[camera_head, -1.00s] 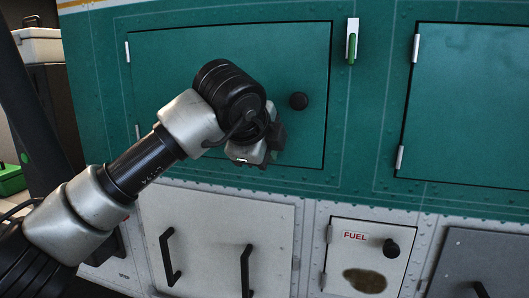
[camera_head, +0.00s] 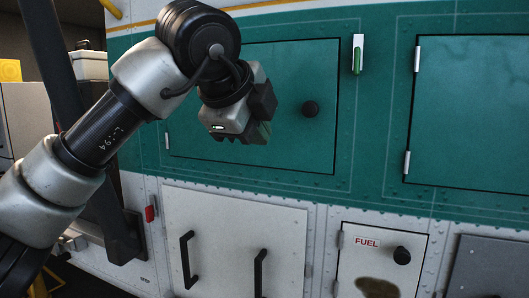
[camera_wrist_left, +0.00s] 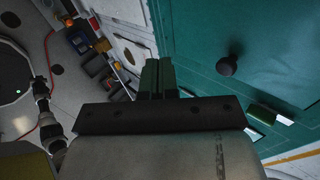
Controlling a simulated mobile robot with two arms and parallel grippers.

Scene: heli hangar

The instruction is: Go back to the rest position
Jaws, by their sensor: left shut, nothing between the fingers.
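My left gripper (camera_head: 262,132) is shut and empty, in front of the lower middle of a large teal door (camera_head: 295,75) on the vehicle's side. It is left of the door's black round knob (camera_head: 311,108) and apart from it. In the left wrist view, the dark green fingers (camera_wrist_left: 157,76) are together with nothing between them, and the knob (camera_wrist_left: 227,66) shows to their right. My left arm covers the door's left part. My right gripper is not in view.
A second teal door (camera_head: 470,105) is at the right. Below are a white panel with two black handles (camera_head: 187,262) and a small FUEL hatch (camera_head: 375,265). A green latch (camera_head: 357,58) sits between the teal doors. Grey cabinets (camera_head: 28,118) stand at the far left.

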